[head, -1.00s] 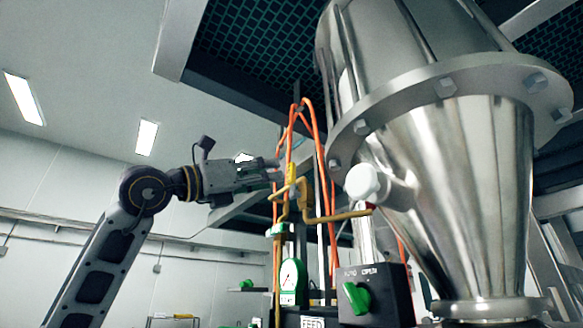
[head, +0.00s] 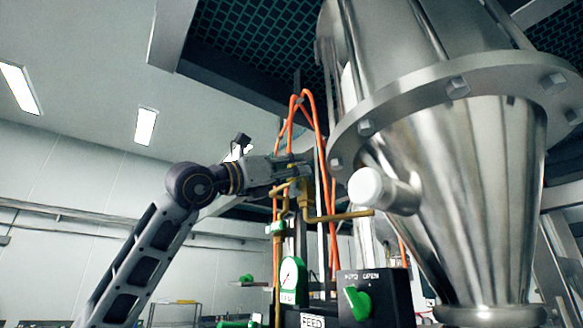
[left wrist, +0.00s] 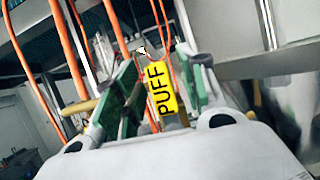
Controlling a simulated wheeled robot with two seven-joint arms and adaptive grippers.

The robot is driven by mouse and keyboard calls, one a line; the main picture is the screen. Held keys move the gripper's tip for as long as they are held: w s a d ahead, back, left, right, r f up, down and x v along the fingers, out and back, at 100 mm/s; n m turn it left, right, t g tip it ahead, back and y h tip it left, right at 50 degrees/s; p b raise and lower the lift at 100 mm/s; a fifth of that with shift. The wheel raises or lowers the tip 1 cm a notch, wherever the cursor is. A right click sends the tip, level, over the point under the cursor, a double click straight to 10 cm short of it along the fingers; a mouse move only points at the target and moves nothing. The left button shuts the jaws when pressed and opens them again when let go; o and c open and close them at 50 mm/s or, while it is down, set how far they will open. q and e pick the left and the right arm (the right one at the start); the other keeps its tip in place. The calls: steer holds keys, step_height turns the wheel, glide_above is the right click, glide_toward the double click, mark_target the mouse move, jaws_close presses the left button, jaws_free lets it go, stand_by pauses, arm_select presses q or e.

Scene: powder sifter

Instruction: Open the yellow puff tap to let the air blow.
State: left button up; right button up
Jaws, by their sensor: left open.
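The yellow puff tap (left wrist: 162,88), with black PUFF lettering, stands between the two green-padded fingers of my left gripper (left wrist: 163,80) in the left wrist view. There is a visible gap beside the tap, so the fingers look open around it. In the head view my left gripper (head: 297,172) reaches in from the left at the top of the brass pipe (head: 335,216) and mostly hides the tap. My right gripper is in neither view.
Orange hoses (head: 315,120) hang close around my left gripper. A large steel hopper (head: 450,190) with a white-capped port (head: 368,187) stands to the right. Below are a round gauge (head: 290,273) and a black box with a green knob (head: 357,300). The left side is open.

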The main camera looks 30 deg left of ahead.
arm_select(q)
jaws_close()
stand_by(0.4)
steer(key=shift+n+y+b, duration=0.4)
steer(key=shift+n+b, duration=0.1)
steer(key=shift+b, duration=0.05)
steer(key=shift+a, duration=0.1)
jaws_free()
steer(key=shift+s+f, duration=0.1)
